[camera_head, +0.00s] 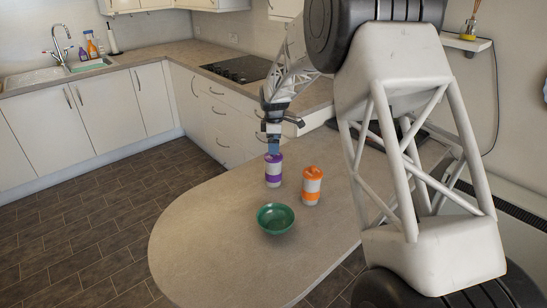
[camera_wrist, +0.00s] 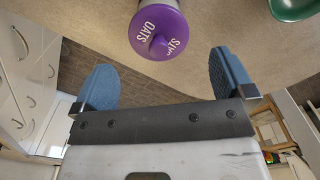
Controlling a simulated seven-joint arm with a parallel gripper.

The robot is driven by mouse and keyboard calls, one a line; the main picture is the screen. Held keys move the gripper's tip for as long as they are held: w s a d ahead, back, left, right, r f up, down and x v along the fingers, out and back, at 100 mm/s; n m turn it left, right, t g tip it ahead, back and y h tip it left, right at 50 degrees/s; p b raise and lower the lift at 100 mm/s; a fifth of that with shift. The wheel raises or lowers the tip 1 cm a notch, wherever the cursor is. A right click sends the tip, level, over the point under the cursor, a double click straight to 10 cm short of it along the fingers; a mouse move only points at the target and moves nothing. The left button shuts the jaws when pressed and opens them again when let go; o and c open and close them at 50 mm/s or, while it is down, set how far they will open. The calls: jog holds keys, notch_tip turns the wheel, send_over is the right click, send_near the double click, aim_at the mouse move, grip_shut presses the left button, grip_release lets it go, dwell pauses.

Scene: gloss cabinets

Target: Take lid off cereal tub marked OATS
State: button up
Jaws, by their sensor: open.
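The cereal tub (camera_head: 274,180) stands upright on the counter, white with a purple band and a purple lid on it. In the wrist view the purple lid (camera_wrist: 172,25) reads OATS and has a round knob (camera_wrist: 160,46). My gripper (camera_head: 273,148) is just above the tub in the head view. In the wrist view my gripper (camera_wrist: 163,80) is open and empty, its blue fingers wide apart. The lid lies beyond the fingertips in that picture, centred between them sideways. I cannot tell the exact height gap.
An orange-lidded tub (camera_head: 311,187) stands close to the right of the purple one. A green bowl (camera_head: 275,218) sits in front of both; its edge shows in the wrist view (camera_wrist: 292,8). The rounded counter (camera_head: 215,245) is clear to the left and front.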

jog(key=shift+w+a+f, duration=0.1)
jog(key=shift+f, duration=2.5)
jog(key=c, duration=0.8)
jog(key=shift+r, duration=0.15)
jog(key=shift+r, duration=1.7)
jog(key=s+d, duration=0.1)
jog(key=s, duration=0.4)
jog(key=s+d+r, duration=0.1)
jog(key=s, duration=0.4)
jog(key=s+d, duration=0.2)
jog(key=s, duration=0.3)
jog(key=shift+s+r, duration=0.15)
jog(key=shift+s, duration=0.05)
